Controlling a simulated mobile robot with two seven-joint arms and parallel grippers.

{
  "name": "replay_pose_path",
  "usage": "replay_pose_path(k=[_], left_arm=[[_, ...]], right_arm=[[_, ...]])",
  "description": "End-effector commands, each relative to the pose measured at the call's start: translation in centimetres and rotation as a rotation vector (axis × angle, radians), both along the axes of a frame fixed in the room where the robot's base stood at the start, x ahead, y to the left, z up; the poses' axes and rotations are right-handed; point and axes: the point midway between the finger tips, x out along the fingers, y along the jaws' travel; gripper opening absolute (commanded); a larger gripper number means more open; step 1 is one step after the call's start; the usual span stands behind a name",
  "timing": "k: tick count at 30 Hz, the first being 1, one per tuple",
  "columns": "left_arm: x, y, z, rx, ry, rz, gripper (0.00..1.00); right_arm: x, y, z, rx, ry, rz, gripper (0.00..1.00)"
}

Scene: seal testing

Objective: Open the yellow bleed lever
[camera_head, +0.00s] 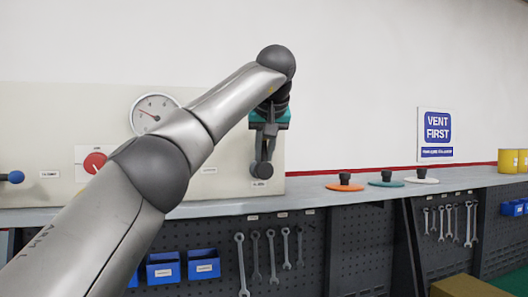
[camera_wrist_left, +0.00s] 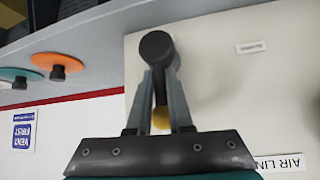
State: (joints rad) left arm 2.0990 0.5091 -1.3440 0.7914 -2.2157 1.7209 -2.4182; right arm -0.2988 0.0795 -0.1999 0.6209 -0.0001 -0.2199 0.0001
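My left gripper (camera_head: 262,150) hangs at the right end of the pale panel, in front of a dark round pivot (camera_head: 261,170). In the left wrist view the two grey fingers (camera_wrist_left: 161,75) point at the dark pivot (camera_wrist_left: 157,47) and lie close on both sides of a thin dark stem. The yellow end of the bleed lever (camera_wrist_left: 160,118) shows between them, nearer the palm. The gripper looks nearly closed, with the lever between its fingers. In the head view the lever is mostly hidden by the gripper. My right gripper is not in view.
The pale panel (camera_head: 222,178) carries a gauge (camera_head: 150,110), a red knob (camera_head: 95,162) and a blue knob (camera_head: 13,177). Orange (camera_head: 345,187), teal and white discs lie on the grey bench to the right. A "VENT FIRST" sign (camera_head: 437,131) hangs on the wall.

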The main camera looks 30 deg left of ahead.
Motion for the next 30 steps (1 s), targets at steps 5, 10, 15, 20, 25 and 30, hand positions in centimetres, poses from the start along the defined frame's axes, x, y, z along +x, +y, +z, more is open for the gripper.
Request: replay_pose_path(k=[5, 10, 15, 20, 25, 30], left_arm=[[0.0, 0.0, 0.0, 0.000, 0.000, 0.000, 0.40], [0.0, 0.0, 0.0, -0.001, 0.000, 0.001, 0.47], [-0.1, -0.1, 0.1, -0.002, -0.001, 0.001, 0.47], [-0.9, -0.8, 1.2, -0.001, -0.005, -0.001, 0.47], [-2.9, -2.5, 3.9, 0.001, -0.006, -0.001, 0.47], [-5.2, -4.3, 7.0, 0.001, -0.006, -0.001, 0.47]], right_arm=[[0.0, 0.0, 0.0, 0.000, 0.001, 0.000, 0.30], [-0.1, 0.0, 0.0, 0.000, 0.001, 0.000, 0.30], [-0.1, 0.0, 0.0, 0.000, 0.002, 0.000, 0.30], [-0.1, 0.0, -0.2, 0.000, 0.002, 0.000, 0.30], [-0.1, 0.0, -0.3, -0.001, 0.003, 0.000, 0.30], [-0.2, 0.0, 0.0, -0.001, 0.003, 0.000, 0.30]])
